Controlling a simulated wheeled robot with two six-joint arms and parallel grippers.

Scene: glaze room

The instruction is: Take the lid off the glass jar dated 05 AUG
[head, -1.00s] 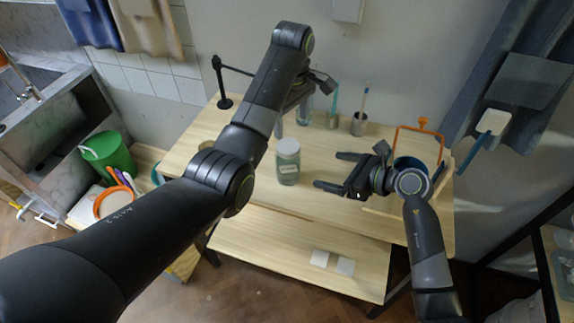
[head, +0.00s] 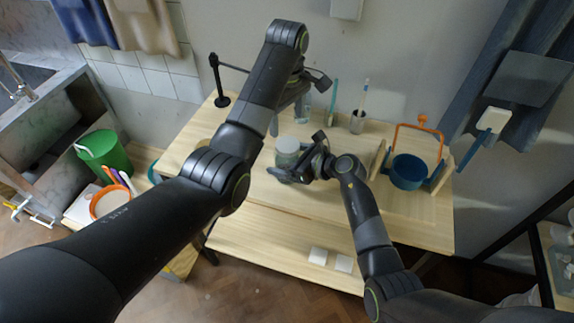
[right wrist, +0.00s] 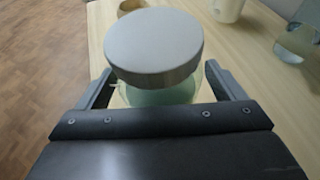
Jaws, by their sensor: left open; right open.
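A glass jar (head: 287,160) with a pale grey lid (head: 288,145) stands upright on the wooden table. My right gripper (head: 292,176) is open at the jar, its fingers around the jar's body below the lid. In the right wrist view the lid (right wrist: 153,45) is on the jar (right wrist: 160,95), and one finger stands on each side of the glass; I cannot tell whether they touch it. The jar's label is hidden now, so its date cannot be read. My left gripper (head: 288,115) is open and empty, above and behind the jar, partly hidden by its own arm.
A blue pot (head: 408,175) with an orange clamp-like frame (head: 420,128) stands at the table's right. A cup with a brush (head: 357,122) is at the back. A black stand (head: 220,98) is at the back left. White tiles (head: 318,255) lie on the lower shelf.

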